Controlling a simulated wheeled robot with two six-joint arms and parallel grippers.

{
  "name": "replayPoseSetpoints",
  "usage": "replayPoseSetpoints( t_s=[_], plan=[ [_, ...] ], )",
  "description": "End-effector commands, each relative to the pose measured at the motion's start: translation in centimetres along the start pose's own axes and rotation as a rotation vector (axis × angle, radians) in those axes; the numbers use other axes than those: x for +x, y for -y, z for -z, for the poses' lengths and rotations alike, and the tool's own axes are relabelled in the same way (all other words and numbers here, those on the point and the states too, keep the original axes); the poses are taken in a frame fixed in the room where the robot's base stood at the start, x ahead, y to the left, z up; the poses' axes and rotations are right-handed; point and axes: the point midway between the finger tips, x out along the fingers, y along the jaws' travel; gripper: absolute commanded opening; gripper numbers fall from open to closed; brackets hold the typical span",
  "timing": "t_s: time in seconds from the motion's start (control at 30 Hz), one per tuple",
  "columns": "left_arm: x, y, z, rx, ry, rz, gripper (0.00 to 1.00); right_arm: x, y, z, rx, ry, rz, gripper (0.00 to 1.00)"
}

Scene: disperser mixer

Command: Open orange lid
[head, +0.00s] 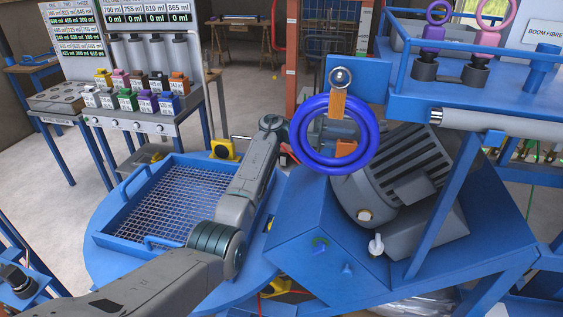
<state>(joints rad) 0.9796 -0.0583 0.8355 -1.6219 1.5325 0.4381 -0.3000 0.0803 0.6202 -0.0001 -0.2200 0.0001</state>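In the head view, a small block-like container with an orange lid (179,77) stands at the right end of the back row on the dispenser rack. Orange pieces (338,104) also show at the blue ring handle in the centre; I cannot tell whether they belong to a lid. My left arm reaches up from the lower left, over the blue mesh tray, and its far wrist (273,124) is just left of the blue rings (301,137). The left gripper's fingers cannot be made out there, and I see nothing held. My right gripper is not in view.
A grey motor (400,178) on a blue frame fills the centre right. The blue mesh tray (122,192) lies under my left arm. A blue shelf (480,85) with purple and pink ringed parts stands at the upper right. Open floor shows behind the rack.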

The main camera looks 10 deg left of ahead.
Motion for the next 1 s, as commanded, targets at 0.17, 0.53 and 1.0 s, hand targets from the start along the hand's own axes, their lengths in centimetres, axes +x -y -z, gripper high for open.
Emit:
replayPoseSetpoints(
  t_s=[0.17, 0.53, 1.0],
  plan=[
    [0.1, -0.4, 0.5, 0.087, -0.003, -0.004, 0.32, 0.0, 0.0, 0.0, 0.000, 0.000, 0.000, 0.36],
    [0.1, 0.6, 3.3, 0.577, 0.002, 0.000, 0.32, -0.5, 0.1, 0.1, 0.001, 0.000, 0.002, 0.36],
    [0.0, -0.1, 6.4, 1.135, 0.008, 0.002, 0.32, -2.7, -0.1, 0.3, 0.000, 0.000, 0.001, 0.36]
  ],
)
